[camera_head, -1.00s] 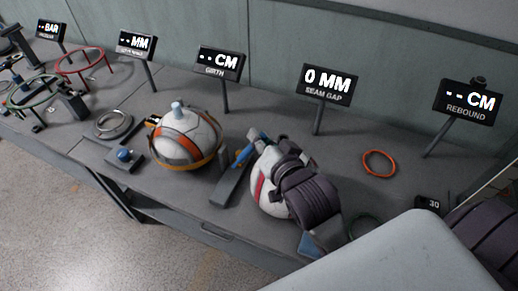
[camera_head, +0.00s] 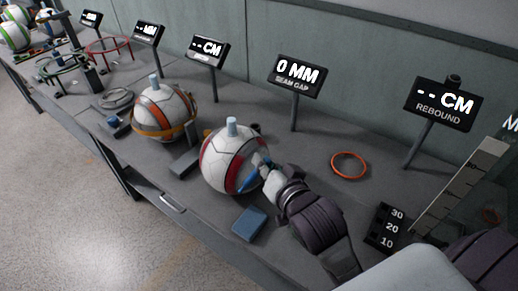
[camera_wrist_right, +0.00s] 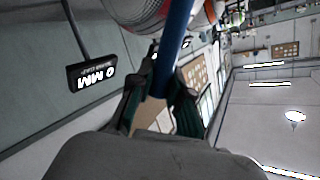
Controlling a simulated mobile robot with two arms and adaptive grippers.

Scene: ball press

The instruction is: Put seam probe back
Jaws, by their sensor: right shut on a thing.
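My right gripper (camera_head: 268,170) is shut on the blue seam probe (camera_head: 250,181), at the right side of the white ball with red bands (camera_head: 222,165). The probe slants in front of the ball; I cannot tell whether it touches it. In the right wrist view the probe's blue shaft (camera_wrist_right: 176,34) runs up from between the fingers of my right gripper (camera_wrist_right: 162,85), past part of the ball (camera_wrist_right: 138,8). A grey block (camera_head: 186,162) stands left of the ball. The seam gap sign (camera_head: 296,75) reads 0 MM. My left gripper is not in view.
A white and orange ball (camera_head: 165,115) sits to the left. A blue pad (camera_head: 249,222) lies at the front edge. An orange ring (camera_head: 349,165) lies on the right. The rebound sign (camera_head: 440,104) and a numbered scale (camera_head: 388,228) stand further right.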

